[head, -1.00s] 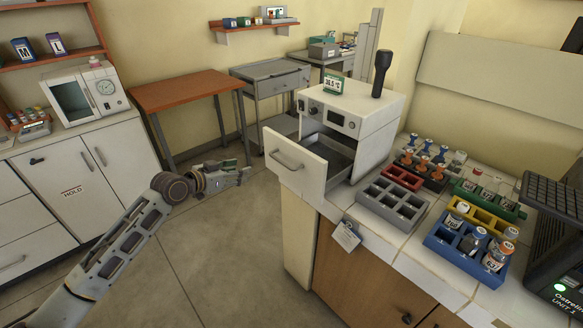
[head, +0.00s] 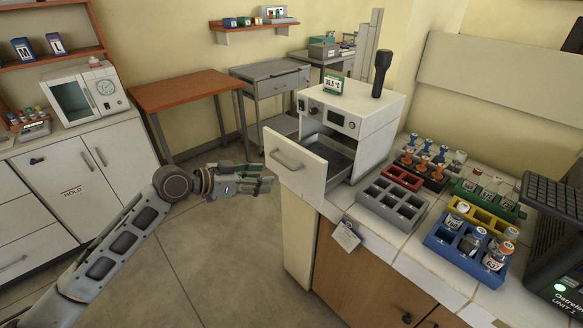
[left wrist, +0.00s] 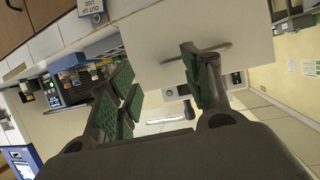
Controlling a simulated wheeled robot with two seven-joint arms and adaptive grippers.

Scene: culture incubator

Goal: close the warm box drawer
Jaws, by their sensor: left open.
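The warm box (head: 353,118) is a white unit on the counter with a small green-framed display on top. Its drawer (head: 297,168) is pulled out toward the left, with a grey handle (head: 287,160) on its front and an empty-looking grey inside. My left gripper (head: 268,181) is just left of the drawer front, fingers pointing at it. It is open with nothing between its fingers. In the left wrist view, the drawer front (left wrist: 225,40) and its handle lie beyond the green-padded fingers (left wrist: 160,85). I cannot tell whether a finger touches it. My right gripper is not in view.
A grey rack (head: 391,203) and coloured racks, such as a blue one (head: 447,245) with bottles, stand on the counter right of the drawer. A tag (head: 345,236) hangs at the counter edge. The floor (head: 205,250) left of the counter is free.

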